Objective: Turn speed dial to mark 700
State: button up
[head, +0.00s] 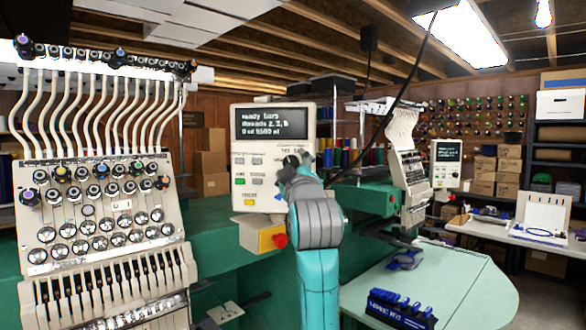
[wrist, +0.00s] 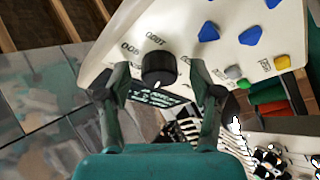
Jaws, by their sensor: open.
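The speed dial is a black round knob (wrist: 157,67) on the cream control panel (wrist: 228,22). In the wrist view it sits between my gripper's two fingers. My gripper (wrist: 157,80) is open, with a gap visible on each side of the knob. Printed numbers stand beside the knob, tilted and too unclear to read surely. A small pale mark shows at the knob's lower edge. In the head view my gripper (head: 293,163) is at the right side of the control panel (head: 245,150) and hides much of the dial. The panel's screen (head: 268,122) is lit with text.
Blue, green and yellow buttons (wrist: 282,63) lie on the panel near my right finger. A yellow box with a red button (head: 279,240) is below the panel. An embroidery head (head: 100,210) stands at left. A mint table (head: 440,285) is at right. A black cable (head: 405,85) hangs behind.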

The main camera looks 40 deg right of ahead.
jog(key=shift+s, duration=0.1)
jog(key=v, duration=1.1)
jog(key=shift+s+a, duration=0.2)
jog(key=shift+s, duration=0.1)
jog(key=shift+f, duration=0.15)
jog(key=w+a+f+n+y, duration=0.1)
jog(key=a+f+y, duration=0.15)
jog(key=f, duration=0.85)
jog(key=w+a+f+y, duration=0.1)
jog(key=a+f, duration=0.2)
jog(key=f, duration=0.8)
jog(key=s+a+f+y, duration=0.2)
jog(key=s+a+f, duration=0.2)
jog(key=f, duration=0.5)
jog(key=s+a+f+y, duration=0.2)
jog(key=s+a+f, duration=0.15)
jog(key=f, duration=0.55)
jog(key=s+a+f+m+g+y, duration=0.1)
jog(key=s+a+f, duration=0.2)
jog(key=s+f, duration=0.4)
jog(key=s+a+f+m+g+y, duration=0.15)
jog(key=s+f, duration=0.25)
jog(key=s, duration=0.5)
jog(key=s+a+f+m+y, duration=0.1)
jog(key=s+a+f, duration=0.1)
jog(key=s, duration=1.6)
jog(key=shift+a+g, duration=0.35)
jog(key=shift+a, duration=0.25)
